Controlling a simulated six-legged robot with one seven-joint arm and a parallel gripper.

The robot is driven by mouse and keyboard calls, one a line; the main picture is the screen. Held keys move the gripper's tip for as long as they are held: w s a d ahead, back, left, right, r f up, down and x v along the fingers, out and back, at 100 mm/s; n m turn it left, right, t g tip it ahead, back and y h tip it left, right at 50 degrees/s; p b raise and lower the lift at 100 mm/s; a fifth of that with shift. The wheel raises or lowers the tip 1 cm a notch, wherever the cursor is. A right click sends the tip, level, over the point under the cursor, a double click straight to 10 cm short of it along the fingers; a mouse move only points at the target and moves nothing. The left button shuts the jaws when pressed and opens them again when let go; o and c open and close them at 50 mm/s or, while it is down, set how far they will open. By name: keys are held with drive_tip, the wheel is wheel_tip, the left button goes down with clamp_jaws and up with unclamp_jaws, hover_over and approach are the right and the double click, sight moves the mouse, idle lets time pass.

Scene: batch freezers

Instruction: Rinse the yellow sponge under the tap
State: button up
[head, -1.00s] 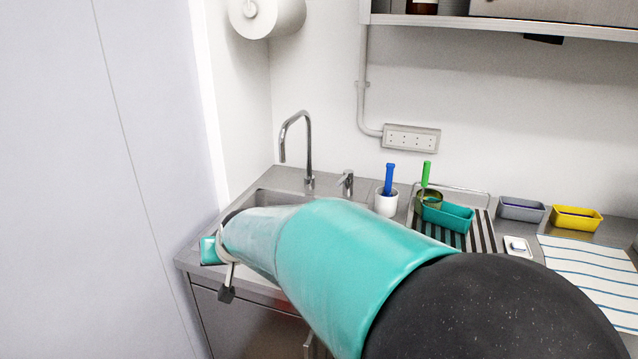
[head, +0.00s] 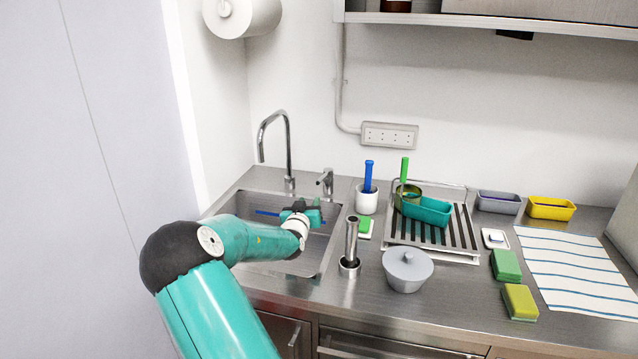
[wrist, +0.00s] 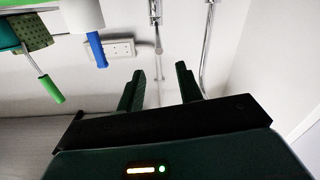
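The yellow sponge (head: 520,302), with a green layer, lies at the counter's front right, below a green sponge (head: 505,265). The tall curved tap (head: 288,150) stands behind the steel sink (head: 222,205); no running water is visible. My gripper (head: 303,212) is over the right part of the sink, far left of the yellow sponge. In the wrist view my gripper (wrist: 159,70) has its two fingers apart with nothing between them. The sponge does not show in the wrist view.
A steel upright cylinder (head: 351,248) and a lidded grey pot (head: 407,270) stand between sink and sponges. Behind are a white cup (head: 366,200), a dish rack (head: 450,247) and a yellow tub (head: 550,208). A striped cloth (head: 570,270) lies right of the sponges.

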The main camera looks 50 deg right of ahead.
sight(319, 182)
drive_tip(key=x, duration=1.4)
drive_tip(key=shift+s+d+r, duration=0.15)
drive_tip(key=shift+d+r, duration=0.05)
drive_tip(key=shift+r, duration=0.1)
clamp_jaws()
